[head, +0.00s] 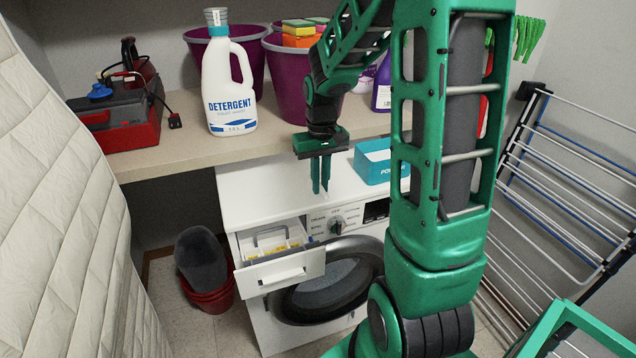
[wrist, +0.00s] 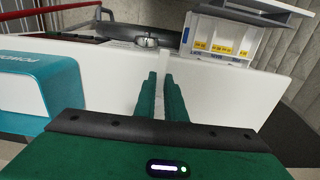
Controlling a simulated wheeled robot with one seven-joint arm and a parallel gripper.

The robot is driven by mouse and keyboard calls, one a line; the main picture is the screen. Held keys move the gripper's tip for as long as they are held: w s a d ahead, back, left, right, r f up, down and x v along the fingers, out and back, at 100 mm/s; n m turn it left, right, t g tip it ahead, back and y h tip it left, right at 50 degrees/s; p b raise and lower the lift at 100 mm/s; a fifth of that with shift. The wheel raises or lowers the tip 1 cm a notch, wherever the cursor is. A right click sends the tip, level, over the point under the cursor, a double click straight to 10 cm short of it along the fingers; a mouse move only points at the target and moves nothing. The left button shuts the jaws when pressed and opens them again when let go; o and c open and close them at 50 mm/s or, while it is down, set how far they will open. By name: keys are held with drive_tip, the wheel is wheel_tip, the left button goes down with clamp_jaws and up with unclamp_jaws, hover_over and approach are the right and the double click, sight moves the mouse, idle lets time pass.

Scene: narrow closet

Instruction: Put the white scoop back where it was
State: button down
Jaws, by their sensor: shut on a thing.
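My gripper (head: 320,190) points down above the white washing machine top, left of the teal powder box (head: 377,162). In the wrist view its two green fingers (wrist: 161,78) stand slightly apart, shut on the white scoop (wrist: 160,103). Only a thin pale strip of the scoop shows between the fingers. It is hard to tell from the white machine behind it, and its bowl cannot be made out.
A shelf (head: 200,151) behind holds a detergent bottle (head: 228,85), purple buckets (head: 285,80) and a red toolbox (head: 115,115). The machine's round door (head: 330,285) seems ajar. A drying rack (head: 570,180) stands right, a quilted pale surface (head: 60,200) left.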

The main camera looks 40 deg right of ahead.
drive_tip(key=c, duration=1.8)
unclamp_jaws()
drive_tip(key=shift+f, duration=0.1)
wheel_tip(320, 180, up, 12)
drive_tip(key=s+f+m, duration=0.1)
drive_tip(key=s, duration=0.7)
drive_tip(key=s+a+f+m, duration=0.1)
drive_tip(key=s+f, duration=0.1)
drive_tip(key=s, duration=0.6)
drive_tip(key=s+a+f+m, duration=0.1)
drive_tip(key=s, duration=0.7)
drive_tip(key=shift+s+f, duration=0.15)
drive_tip(key=shift+s, duration=0.1)
